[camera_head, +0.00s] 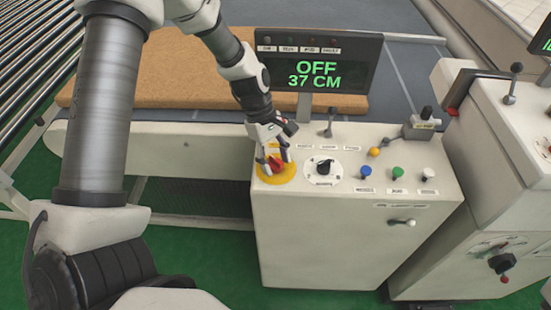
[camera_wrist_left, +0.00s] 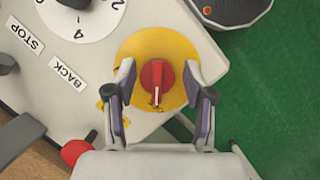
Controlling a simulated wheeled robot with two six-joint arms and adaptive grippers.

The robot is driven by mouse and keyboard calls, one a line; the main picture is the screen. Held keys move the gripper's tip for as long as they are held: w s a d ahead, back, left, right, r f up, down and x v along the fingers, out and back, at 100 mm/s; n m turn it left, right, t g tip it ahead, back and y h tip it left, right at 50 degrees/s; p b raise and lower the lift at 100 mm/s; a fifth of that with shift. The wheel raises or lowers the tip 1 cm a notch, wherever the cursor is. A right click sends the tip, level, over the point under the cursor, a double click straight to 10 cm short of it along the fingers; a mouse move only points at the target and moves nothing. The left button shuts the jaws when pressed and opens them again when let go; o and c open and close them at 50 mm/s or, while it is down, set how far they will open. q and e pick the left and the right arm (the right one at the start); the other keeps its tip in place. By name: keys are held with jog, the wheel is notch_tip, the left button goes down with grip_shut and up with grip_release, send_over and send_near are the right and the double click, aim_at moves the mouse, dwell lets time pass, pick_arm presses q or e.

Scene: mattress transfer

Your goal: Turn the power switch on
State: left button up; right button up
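The power switch is a red rotary knob (camera_head: 276,163) on a round yellow plate (camera_head: 272,176) at the left end of the control console's top. In the left wrist view the red knob (camera_wrist_left: 157,80) lies between the fingers, on the yellow plate (camera_wrist_left: 160,45). My left gripper (camera_head: 272,156) is over the knob with its fingers apart, one on each side. In the left wrist view the gripper (camera_wrist_left: 160,100) is open, with gaps between both fingers and the knob. The display (camera_head: 315,73) reads OFF and 37 CM. My right gripper is not in view.
The white console (camera_head: 340,240) also carries a black dial (camera_head: 324,167), coloured buttons (camera_head: 397,173) and a lever (camera_head: 330,122). A second machine (camera_head: 500,150) stands at the right. A tan mattress (camera_head: 190,75) lies behind. Green floor (camera_head: 220,270) shows in front.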

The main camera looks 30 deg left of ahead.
pick_arm(q)
jog(key=c, duration=0.5)
jog(key=shift+f, duration=0.1)
jog(key=shift+c, duration=0.5)
jog(key=m+g+p, duration=0.1)
jog(key=m, duration=0.1)
jog(key=shift+m+p, duration=0.35)
jog(key=shift+m, duration=0.05)
jog(key=m+p, duration=0.1)
jog(key=m, duration=0.1)
jog(key=m+g+y+p, duration=0.1)
jog(key=m, duration=0.1)
jog(key=shift+g, duration=0.3)
jog(key=m+y, duration=0.1)
jog(key=m, duration=0.2)
jog(key=m+y+p, duration=0.1)
jog(key=m, duration=0.1)
jog(key=shift+m+g+p, duration=0.3)
jog(key=shift+m+g, duration=0.1)
jog(key=m+y+p, duration=0.1)
jog(key=m+y, duration=0.1)
jog(key=m, duration=0.3)
jog(key=shift+w, duration=0.1)
